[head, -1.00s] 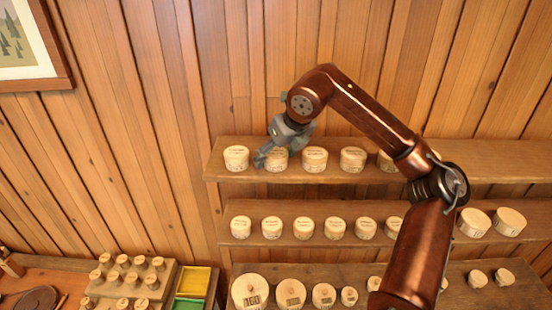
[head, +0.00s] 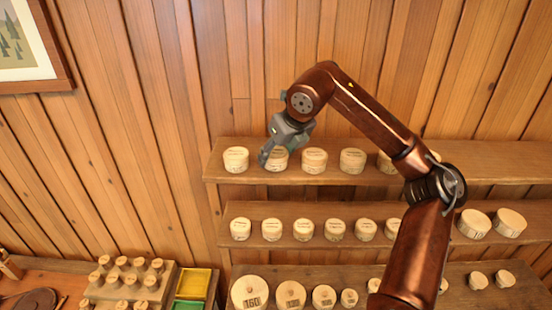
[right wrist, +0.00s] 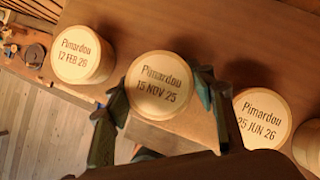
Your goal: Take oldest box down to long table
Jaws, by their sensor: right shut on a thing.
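My right gripper (head: 276,155) is at the top shelf, shut on the second round pale box from the left (head: 279,163). In the right wrist view its fingers (right wrist: 163,100) sit on either side of this box (right wrist: 160,84), whose lid reads "Pimardou 15 NOV 25". The box appears still on the shelf. A box to its left (right wrist: 82,54) reads "Pimardou 12 FEB", with a year that looks like 26. A box to its right (right wrist: 262,118) reads "Pimardou 25 JUN 26". A wooden table top (head: 50,264) shows at lower left; its full length is out of view. My left gripper is not in view.
Top-shelf neighbours (head: 236,159) and (head: 314,160) stand close on both sides. A middle shelf (head: 256,212) with round boxes and a lower shelf (head: 262,271) with round pieces lie below. A spool rack (head: 160,287) and a yellow tray (head: 193,283) occupy the table.

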